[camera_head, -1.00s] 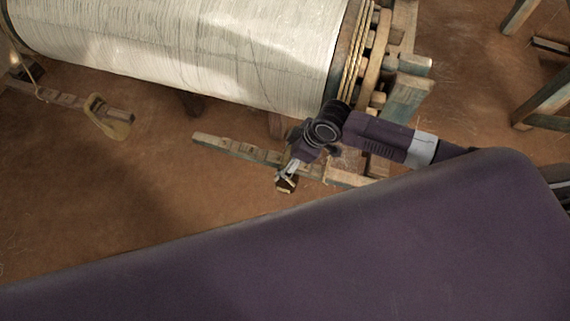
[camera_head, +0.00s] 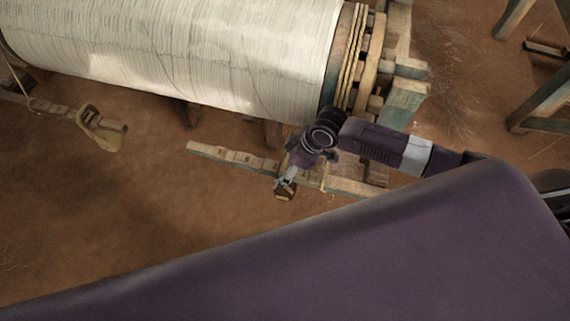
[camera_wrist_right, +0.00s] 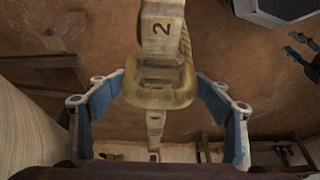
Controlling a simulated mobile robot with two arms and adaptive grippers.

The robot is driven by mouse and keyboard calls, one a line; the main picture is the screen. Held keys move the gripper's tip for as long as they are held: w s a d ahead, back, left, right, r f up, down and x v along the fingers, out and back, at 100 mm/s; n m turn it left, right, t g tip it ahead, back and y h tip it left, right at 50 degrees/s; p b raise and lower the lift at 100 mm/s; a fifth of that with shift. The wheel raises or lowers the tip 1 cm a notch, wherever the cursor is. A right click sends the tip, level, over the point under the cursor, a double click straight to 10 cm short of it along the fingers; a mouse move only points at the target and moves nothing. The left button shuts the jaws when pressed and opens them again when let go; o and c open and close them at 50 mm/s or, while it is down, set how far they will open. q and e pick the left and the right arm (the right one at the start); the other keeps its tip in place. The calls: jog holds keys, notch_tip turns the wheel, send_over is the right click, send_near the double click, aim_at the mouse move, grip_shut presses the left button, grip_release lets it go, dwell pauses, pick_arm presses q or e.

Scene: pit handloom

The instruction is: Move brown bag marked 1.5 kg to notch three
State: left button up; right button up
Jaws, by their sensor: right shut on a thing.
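In the head view, my right gripper (camera_head: 285,184) is over the notched wooden bar (camera_head: 236,157), at a small brown bag (camera_head: 285,194) by the bar's front edge. The wrist view shows the bar (camera_wrist_right: 156,122) with a "2" marked on it and a tan loop (camera_wrist_right: 160,97) around it. My right gripper's blue-padded fingers (camera_wrist_right: 164,80) are shut on this loop, one on each side. The bag's weight mark cannot be read, and most of its body is hidden.
Open earthen floor (camera_head: 110,215) lies in front.

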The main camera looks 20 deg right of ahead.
jog(key=shift+w+a+f, duration=0.1)
dwell(0.7)
jog(key=o, duration=2.3)
jog(key=shift+c, duration=0.2)
jog(key=shift+s+f, duration=0.3)
jog(key=shift+w+d+r, duration=0.1)
jog(key=shift+d+r, duration=0.1)
jog(key=shift+r, duration=0.15)
jog(key=shift+v, duration=1.2)
jog(key=s+d, duration=0.2)
jog(key=d, duration=0.1)
jog(key=s+d, duration=0.2)
jog(key=d, duration=0.1)
jog(key=s+d, duration=0.2)
jog(key=d, duration=0.2)
jog(key=shift+s+r, duration=0.15)
